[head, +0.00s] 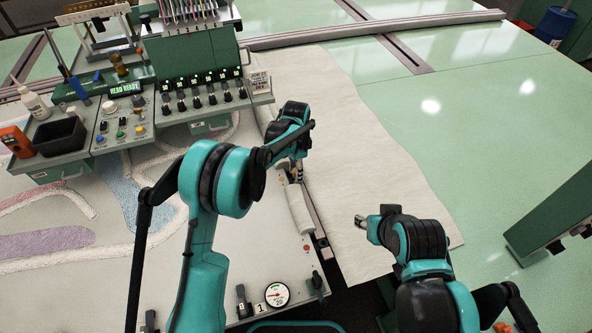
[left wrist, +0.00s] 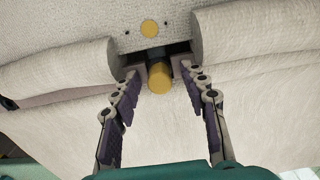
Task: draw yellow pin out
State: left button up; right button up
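The yellow pin (left wrist: 159,78) shows in the left wrist view as a short round cylinder, end towards the camera, in a dark slot between two pale padded rolls. My left gripper (left wrist: 160,75) is open, its two fingers on either side of the pin with a gap to it on each side. In the head view the left gripper (head: 291,168) is over the seam beside the pale sheet; the pin cannot be made out clearly there. My right gripper (head: 363,222) hangs over the pale sheet, away from the slot; its fingers are too small to read.
A flat yellow disc (left wrist: 149,28) sits on the pale plate above the slot. In the head view, a white roll (head: 299,208) lies just below the left gripper. A control console (head: 203,95) with knobs stands at the upper left. The green table at right is largely clear.

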pick_arm(q)
jog(key=c, duration=0.9)
jog(key=shift+r, duration=0.15)
jog(key=shift+r+p, duration=1.2)
jog(key=shift+r, duration=0.8)
